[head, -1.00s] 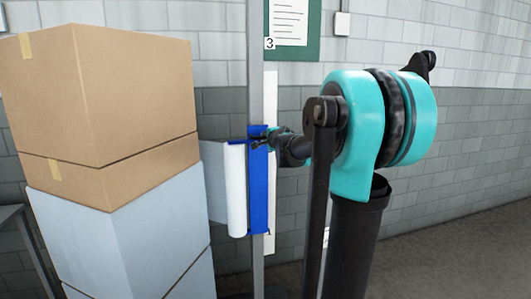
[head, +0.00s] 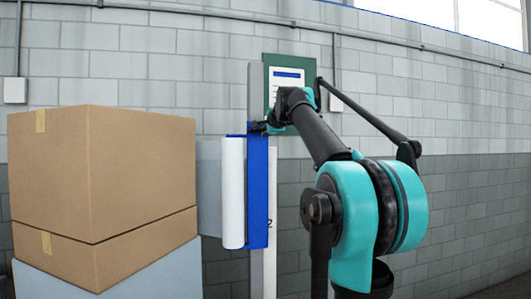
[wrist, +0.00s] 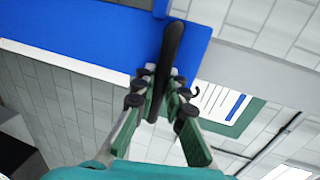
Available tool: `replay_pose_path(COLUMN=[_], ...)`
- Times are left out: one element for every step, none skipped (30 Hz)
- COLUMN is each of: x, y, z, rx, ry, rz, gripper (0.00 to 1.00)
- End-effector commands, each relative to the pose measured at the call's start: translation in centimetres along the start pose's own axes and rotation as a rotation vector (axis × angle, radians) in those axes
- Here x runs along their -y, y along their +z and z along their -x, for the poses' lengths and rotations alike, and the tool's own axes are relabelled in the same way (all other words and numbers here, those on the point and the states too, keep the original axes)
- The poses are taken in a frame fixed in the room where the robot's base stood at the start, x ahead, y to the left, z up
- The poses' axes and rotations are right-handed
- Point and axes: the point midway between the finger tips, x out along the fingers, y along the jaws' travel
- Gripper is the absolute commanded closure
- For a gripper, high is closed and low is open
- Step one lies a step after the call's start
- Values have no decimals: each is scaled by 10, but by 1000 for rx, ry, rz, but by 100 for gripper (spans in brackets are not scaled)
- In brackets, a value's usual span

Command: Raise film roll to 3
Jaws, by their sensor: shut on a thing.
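The white film roll (head: 232,195) stands upright on a blue carriage (head: 258,195) on the grey post (head: 254,100). A pale sheet of film (head: 208,185) runs from it towards the stacked boxes. My gripper (head: 272,127) is at the carriage's upper end. In the wrist view my gripper (wrist: 160,90) is shut on a black handle (wrist: 172,45) that sticks out from the blue carriage (wrist: 100,50). A white number strip (head: 270,265) runs beside the post. A 2 shows by the carriage's lower part. The mark 3 is not visible, perhaps hidden behind the carriage or my arm.
Cardboard boxes (head: 110,190) stand on a pale wrapped load (head: 150,280) left of the roll. A green board with a paper (head: 290,70) hangs on the brick wall behind my arm. The right side is clear floor and wall.

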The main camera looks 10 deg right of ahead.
Motion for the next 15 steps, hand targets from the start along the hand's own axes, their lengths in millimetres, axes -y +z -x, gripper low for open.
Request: replay_pose_path(x=[10,15,21,25,29,33,36,38,40,42,43,45,46,46,47], y=[0,0,0,0,0,0,0,0,0,0,0,0,0,0,-1], z=[2,2,4,5,6,6,7,7,8,8,9,9,9,9,10], rx=[0,0,0,0,0,0,0,0,0,0,0,-1,-1,-1,-2], ry=[-1,-1,-1,-1,0,0,0,0,0,0,0,0,-1,-1,-2], rz=[0,0,0,0,0,0,0,0,0,0,0,0,0,0,0], gripper=[100,100,100,100,100,100,100,100,100,100,100,100,100,100,100])
